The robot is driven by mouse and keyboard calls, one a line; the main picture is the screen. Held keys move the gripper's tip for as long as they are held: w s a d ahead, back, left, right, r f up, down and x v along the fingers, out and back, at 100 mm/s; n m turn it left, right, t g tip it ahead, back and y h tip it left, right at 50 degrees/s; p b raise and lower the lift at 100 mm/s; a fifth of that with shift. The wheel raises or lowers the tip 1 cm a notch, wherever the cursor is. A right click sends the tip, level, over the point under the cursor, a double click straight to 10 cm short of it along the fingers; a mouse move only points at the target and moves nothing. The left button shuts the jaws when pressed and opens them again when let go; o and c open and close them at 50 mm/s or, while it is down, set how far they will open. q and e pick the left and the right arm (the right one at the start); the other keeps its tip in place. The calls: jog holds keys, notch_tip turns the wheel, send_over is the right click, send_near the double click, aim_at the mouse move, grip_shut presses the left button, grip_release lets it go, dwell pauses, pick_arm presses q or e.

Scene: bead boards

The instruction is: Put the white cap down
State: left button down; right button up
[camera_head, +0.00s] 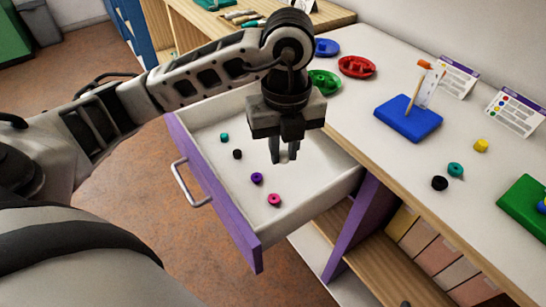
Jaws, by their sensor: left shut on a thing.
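My left gripper (284,154) hangs over the open drawer (252,243), pointing down with its fingers close together. It is shut on the white cap, which is mostly hidden between the fingers and hard to tell from the drawer's white floor. Inside the drawer lie a teal bead (224,136), a black bead (238,154), a purple bead (257,178) and a magenta bead (274,199), left of and nearer than the fingers. My right gripper is not in view.
On the white counter stand a blue board (408,118) with an upright peg, a green board (522,215), red (357,66) and green (323,82) dishes, and yellow (480,145), teal (455,169) and black (439,183) beads. The drawer's right part is largely clear.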

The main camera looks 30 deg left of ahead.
pick_arm(q)
jog(key=n, duration=0.2)
jog(key=f+n, duration=0.1)
jog(key=n, duration=0.2)
jog(key=shift+s+a+b, duration=0.1)
jog(key=shift+a+b, duration=0.05)
jog(key=shift+b, duration=0.2)
jog(key=shift+a+f+n, duration=0.15)
jog(key=shift+n, duration=0.25)
jog(key=w+a+f+b, duration=0.2)
jog(key=w+a+f, duration=0.2)
jog(key=w+a, duration=0.3)
send_over(267, 157)
jog(key=f, duration=0.4)
jog(key=shift+s+d+f, duration=0.15)
jog(key=shift+s+d, duration=0.2)
jog(key=shift+w+a+f, duration=0.4)
jog(key=shift+f, duration=1.8)
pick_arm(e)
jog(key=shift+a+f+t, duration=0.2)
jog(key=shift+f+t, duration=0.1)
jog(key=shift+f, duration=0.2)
